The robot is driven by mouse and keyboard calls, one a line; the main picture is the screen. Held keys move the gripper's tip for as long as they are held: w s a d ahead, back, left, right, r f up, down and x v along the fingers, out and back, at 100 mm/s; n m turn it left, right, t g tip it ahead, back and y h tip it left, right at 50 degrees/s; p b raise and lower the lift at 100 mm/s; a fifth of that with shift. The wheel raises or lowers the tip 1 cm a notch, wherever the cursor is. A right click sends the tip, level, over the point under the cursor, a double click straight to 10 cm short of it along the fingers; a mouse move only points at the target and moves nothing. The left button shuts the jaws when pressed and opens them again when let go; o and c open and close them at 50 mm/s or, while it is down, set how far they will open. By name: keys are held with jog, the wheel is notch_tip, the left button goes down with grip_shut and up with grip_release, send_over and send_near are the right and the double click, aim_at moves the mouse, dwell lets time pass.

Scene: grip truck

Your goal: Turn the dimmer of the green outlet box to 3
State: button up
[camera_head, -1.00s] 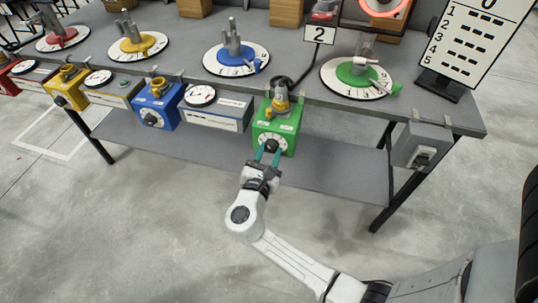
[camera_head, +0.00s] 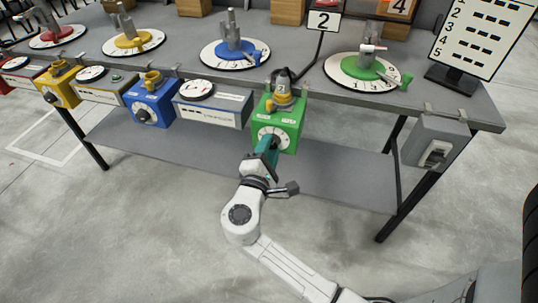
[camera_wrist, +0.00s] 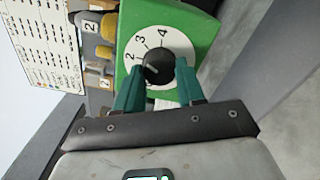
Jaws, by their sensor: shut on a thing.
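The green outlet box (camera_head: 283,112) hangs at the front edge of the bench. Its white dial (camera_head: 286,138) faces me, and my gripper (camera_head: 268,147) covers the dial's knob in the head view. In the wrist view, the black dimmer knob (camera_wrist: 158,67) sits in the middle of the dial, between the two teal fingers of my gripper (camera_wrist: 159,72). My gripper is shut on the knob. The numbers 2, 3 and 4 show on the dial beyond the knob; the fingers hide part of it. I cannot tell exactly which number the knob points to.
A yellow plug (camera_head: 283,92) sits on top of the green box. A blue outlet box (camera_head: 153,103) and a yellow one (camera_head: 58,85) hang further left. A grey switch box (camera_head: 435,142) hangs at right. A lower shelf (camera_head: 335,175) runs under the bench.

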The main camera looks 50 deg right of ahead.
jog(key=shift+f+m+b, duration=0.1)
jog(key=shift+m+b, duration=0.9)
jog(key=shift+m, duration=0.3)
jog(key=o, duration=1)
jog(key=shift+o, duration=0.2)
jog(key=shift+a, duration=0.1)
jog(key=v, duration=1)
jog(key=shift+a, duration=0.3)
jog(key=shift+s, duration=0.2)
